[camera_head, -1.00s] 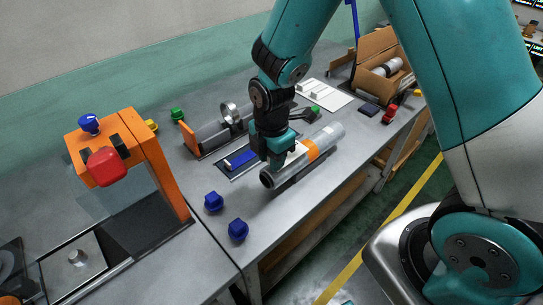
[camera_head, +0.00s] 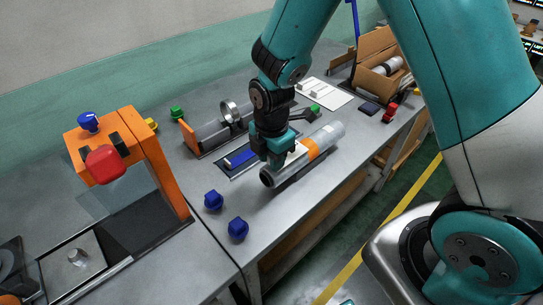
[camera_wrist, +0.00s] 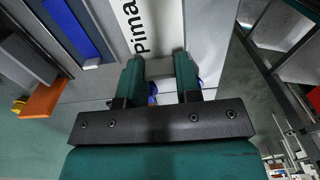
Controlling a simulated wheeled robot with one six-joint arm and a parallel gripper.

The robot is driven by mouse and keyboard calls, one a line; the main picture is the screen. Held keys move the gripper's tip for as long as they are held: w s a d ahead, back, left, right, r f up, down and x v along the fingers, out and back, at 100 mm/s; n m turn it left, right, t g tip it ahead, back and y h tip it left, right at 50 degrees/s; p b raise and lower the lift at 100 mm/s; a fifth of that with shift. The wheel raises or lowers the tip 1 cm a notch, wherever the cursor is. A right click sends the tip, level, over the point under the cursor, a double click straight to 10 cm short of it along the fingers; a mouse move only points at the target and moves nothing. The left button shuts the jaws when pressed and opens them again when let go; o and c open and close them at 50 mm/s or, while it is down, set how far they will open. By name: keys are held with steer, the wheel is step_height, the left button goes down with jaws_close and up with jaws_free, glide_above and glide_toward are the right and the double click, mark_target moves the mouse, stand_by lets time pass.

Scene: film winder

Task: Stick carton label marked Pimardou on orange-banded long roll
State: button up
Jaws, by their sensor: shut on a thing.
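The orange-banded long roll (camera_head: 331,135) is a grey cylinder lying aslant on the bench, its dark open end towards the front left and its orange band (camera_head: 311,148) near the middle. The white carton label (camera_head: 296,156) is at the roll's side, left of the band; I cannot tell if it touches the roll. My gripper (camera_wrist: 158,62) is shut on the label. In the head view my gripper (camera_head: 277,163) is just above the roll's near-left part.
A tray with a blue roll (camera_head: 240,158) lies left of my gripper. Blue knobs (camera_head: 213,201) stand on the front bench. An orange-framed machine (camera_head: 160,160) is at left. An open carton (camera_head: 388,60) and a white sheet (camera_head: 325,94) are behind.

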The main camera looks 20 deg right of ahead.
steer(key=shift+f, duration=0.35)
stand_by(0.5)
steer(key=o, duration=1.4)
steer(key=shift+c, duration=0.2)
steer(key=shift+r+p, duration=2.9)
steer(key=shift+r, duration=0.7)
steer(key=shift+f, duration=0.1)
